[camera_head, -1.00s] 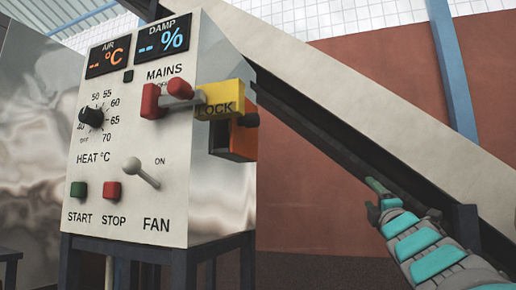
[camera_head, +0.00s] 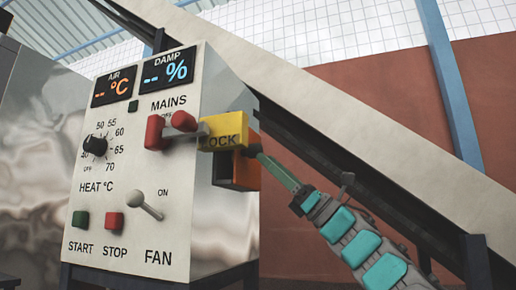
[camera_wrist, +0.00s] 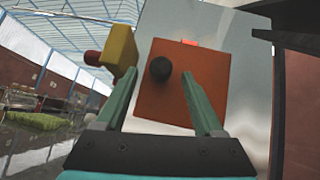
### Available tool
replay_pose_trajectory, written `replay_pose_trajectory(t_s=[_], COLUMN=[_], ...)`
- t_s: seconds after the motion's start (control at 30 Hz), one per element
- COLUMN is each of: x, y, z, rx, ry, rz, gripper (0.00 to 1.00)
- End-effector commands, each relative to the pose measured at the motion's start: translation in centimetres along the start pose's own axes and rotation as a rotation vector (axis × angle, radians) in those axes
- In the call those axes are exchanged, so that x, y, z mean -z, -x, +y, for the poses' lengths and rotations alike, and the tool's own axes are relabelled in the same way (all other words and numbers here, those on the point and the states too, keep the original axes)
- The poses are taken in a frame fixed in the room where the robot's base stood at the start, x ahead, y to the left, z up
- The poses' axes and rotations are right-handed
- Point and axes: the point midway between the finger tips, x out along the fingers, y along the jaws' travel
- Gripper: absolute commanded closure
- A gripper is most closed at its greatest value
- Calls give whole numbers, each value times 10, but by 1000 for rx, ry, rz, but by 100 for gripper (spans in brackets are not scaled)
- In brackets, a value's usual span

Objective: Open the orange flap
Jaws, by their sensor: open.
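The orange flap (camera_head: 246,172) is on the right side of the control cabinet, partly hidden behind the yellow lock block (camera_head: 224,131) in the head view. In the wrist view the flap (camera_wrist: 205,75) faces me as an orange square with a dark round knob (camera_wrist: 161,69). It looks closed against the metal side. My gripper (camera_head: 264,157) points at the flap from the right. In the wrist view its two green fingers are apart, one on each side of the knob, with my gripper (camera_wrist: 160,73) empty. I cannot tell how much depth separates fingertips and knob.
The cabinet's front panel (camera_head: 125,170) carries a dial, a fan lever, buttons and red mains parts. The yellow block (camera_wrist: 119,48) stands close to the left finger. A sloping beam (camera_head: 340,110) runs behind my arm.

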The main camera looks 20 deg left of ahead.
Motion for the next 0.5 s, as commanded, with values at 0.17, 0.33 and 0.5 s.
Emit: replay_pose_trajectory(t_s=[0.17,0.33,0.5], x=[-2,-2,0], y=[-27,-44,-46], z=[-2,-1,-1], rx=[1,2,4], ry=[-4,-1,-1], rz=[-2,-1,-1], gripper=[30,30,30])
